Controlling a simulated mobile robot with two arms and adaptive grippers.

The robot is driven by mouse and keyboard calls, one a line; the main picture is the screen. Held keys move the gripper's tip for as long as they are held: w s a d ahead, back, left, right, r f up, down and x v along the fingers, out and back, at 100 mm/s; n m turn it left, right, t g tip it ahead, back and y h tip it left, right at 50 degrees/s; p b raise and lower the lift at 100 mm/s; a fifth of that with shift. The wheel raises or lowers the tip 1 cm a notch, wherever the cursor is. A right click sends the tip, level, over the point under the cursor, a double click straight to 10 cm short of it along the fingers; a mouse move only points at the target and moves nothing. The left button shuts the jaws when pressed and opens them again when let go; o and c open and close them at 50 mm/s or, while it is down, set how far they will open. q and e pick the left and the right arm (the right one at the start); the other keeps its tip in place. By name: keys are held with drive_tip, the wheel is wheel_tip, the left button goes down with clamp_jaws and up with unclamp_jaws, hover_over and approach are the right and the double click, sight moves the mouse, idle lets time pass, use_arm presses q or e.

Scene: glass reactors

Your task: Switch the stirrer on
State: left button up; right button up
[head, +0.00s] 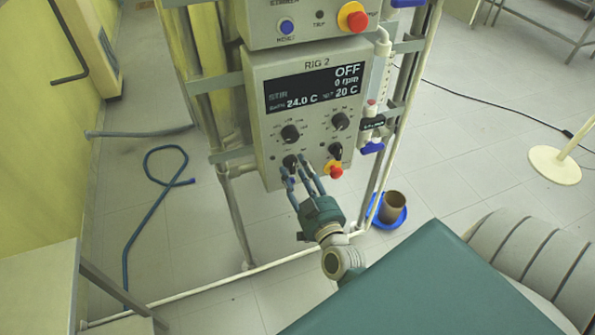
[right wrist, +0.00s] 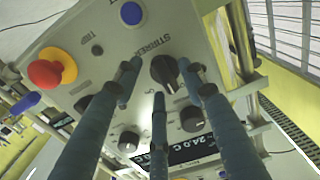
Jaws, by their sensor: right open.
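The grey RIG 2 control box (head: 262,95) hangs on the frame in the middle of the head view. Its display (head: 315,87) reads STIR OFF, 0 rpm, 24.0 C and set 20 C. The black stirrer knob (head: 290,161) is at the box's lower left; it also shows in the right wrist view (right wrist: 165,70) beside the STIRRER label. My right gripper (head: 299,168) is open, with its blue fingers spread around the knob in the right wrist view (right wrist: 162,80). Whether they touch it I cannot tell. My left gripper is out of view.
A red stop button with a yellow collar (head: 333,168) is close right of my fingers, below another knob (head: 335,151). Two more knobs sit above. A blue button (right wrist: 131,13) is near the fingertips. A flow tube with blue valves (head: 380,80) stands right of the box.

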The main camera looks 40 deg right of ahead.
clamp_jaws()
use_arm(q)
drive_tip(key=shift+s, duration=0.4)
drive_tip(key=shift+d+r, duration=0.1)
use_arm(e)
drive_tip(key=shift+m, duration=0.3)
drive_tip(key=shift+m+p, duration=0.4)
drive_tip(key=shift+m, duration=0.6)
drive_tip(key=m, duration=0.2)
drive_tip(key=shift+a+m, duration=0.1)
drive_tip(key=shift+m, duration=0.2)
drive_tip(key=m, duration=0.3)
drive_tip(key=shift+a+f+m+p, duration=0.1)
drive_tip(key=shift+f+m+p, duration=0.05)
drive_tip(key=shift+m+p, duration=0.2)
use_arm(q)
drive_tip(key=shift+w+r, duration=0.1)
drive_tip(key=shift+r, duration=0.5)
use_arm(e)
drive_tip(key=shift+m, duration=1.45)
drive_tip(key=shift+a, duration=0.1)
unclamp_jaws()
